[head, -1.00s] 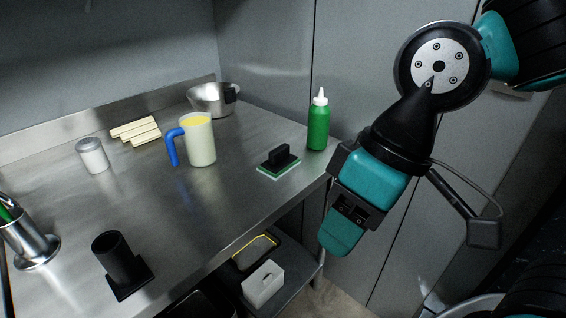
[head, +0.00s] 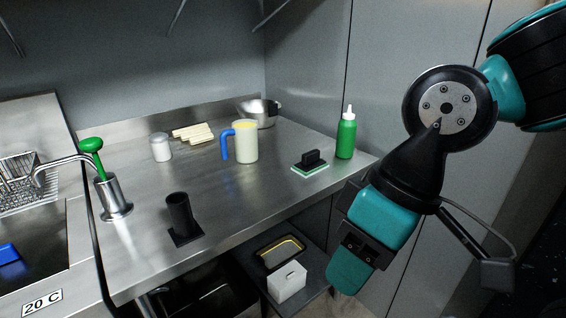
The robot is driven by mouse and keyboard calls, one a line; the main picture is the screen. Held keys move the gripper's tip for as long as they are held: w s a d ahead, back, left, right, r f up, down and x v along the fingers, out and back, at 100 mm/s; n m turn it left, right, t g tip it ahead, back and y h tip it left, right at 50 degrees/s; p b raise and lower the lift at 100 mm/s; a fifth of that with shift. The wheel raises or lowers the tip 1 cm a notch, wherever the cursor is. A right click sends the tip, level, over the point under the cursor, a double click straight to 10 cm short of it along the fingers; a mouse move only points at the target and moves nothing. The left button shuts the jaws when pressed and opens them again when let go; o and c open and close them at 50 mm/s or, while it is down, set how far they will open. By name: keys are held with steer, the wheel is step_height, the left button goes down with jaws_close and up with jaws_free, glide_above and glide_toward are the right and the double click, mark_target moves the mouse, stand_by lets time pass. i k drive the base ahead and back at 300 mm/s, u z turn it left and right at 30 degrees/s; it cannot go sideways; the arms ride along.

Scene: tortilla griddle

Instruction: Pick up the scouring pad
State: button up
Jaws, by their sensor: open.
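The scouring pad (head: 310,166), a flat green pad with a black handle on top, lies flat near the right end of the steel counter. My gripper (head: 348,274) hangs at the lower right, in front of the counter's right corner in the picture and apart from the pad. It points down and to the left. It is open, and I see nothing held in it. Its fingers are seen from the side, so the gap between them is hidden.
A green squeeze bottle (head: 346,138) stands just right of the pad; a cream-filled jug (head: 246,146) with a blue handle stands to its left. A black cylinder holder (head: 182,218) stands nearer the front. A white box (head: 288,281) sits on the lower shelf.

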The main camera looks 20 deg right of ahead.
mark_target(310, 164)
steer(key=u, duration=0.1)
steer(key=i, duration=1.25)
steer(key=z, duration=0.5)
